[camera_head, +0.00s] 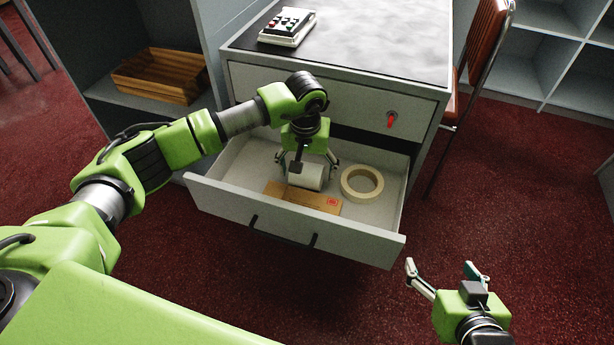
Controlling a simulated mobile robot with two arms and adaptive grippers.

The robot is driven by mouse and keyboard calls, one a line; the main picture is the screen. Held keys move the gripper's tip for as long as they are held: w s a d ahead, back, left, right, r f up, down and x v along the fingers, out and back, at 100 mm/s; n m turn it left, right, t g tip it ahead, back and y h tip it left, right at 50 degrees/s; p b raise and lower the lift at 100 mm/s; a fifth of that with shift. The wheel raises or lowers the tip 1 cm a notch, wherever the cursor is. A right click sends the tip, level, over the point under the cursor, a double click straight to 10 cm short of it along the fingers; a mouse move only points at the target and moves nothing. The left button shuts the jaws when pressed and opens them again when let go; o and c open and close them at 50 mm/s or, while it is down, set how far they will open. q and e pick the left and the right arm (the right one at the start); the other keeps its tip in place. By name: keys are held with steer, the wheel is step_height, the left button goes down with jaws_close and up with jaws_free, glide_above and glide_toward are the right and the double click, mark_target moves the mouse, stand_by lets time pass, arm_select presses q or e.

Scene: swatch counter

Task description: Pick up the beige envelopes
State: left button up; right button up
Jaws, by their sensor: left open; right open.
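The beige envelopes (318,200) lie flat in the open drawer, near its front wall, with a red mark at their right end. A white roll (311,176) lies just behind them. My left gripper (305,167) is inside the drawer, pointing down, its fingers spread to either side around the white roll. I cannot tell whether the fingers touch the roll. My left wrist hides part of the drawer's back. My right gripper (444,268) is open and empty, outside the drawer over the floor at the lower right.
The drawer (347,242) is pulled out from the grey counter (350,50). A tape ring (362,184) lies to the right of the envelopes. A chair (486,45) stands at right.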

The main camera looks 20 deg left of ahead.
arm_select(q)
steer(key=shift+f, duration=0.35)
steer(key=c, duration=1.3)
steer(key=shift+o, duration=0.2)
steer(key=shift+r, duration=0.2)
